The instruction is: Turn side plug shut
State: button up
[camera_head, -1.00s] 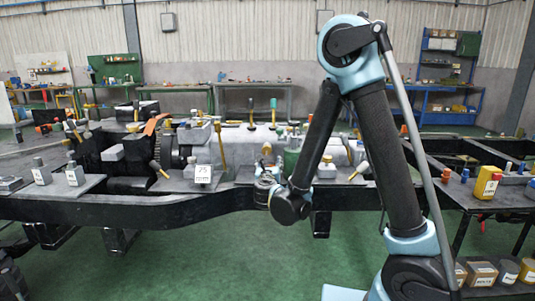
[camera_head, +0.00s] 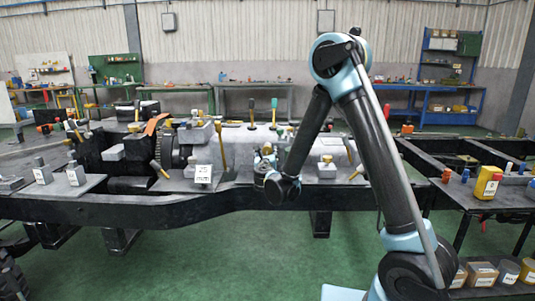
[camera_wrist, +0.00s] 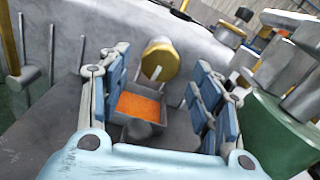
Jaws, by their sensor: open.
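A brass-coloured round plug (camera_wrist: 161,58) with a small pale pin sticks out of the grey housing (camera_wrist: 95,30), which I take to be the side plug. It is upper middle in the wrist view, beyond my fingertips. My gripper (camera_wrist: 163,88) is open, its blue-grey pads on either side of the view, with nothing gripped. The plug appears ahead of the gap, apart from the fingers. In the head view my gripper (camera_head: 266,168) is at the near side of the long grey housing (camera_head: 240,145); the plug is too small there to make out surely.
A small grey box with an orange inside (camera_wrist: 140,105) lies below the plug, between my fingers in view. A green cylinder (camera_wrist: 272,140) stands close on the right. The black chassis rail (camera_head: 225,207) runs in front; tools stand upright along the housing top. Green floor in front is clear.

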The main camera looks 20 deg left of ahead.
aim_at(267, 151)
jog(key=shift+x, duration=2.35)
jog(key=shift+d, duration=0.1)
jog(key=c, duration=1.1)
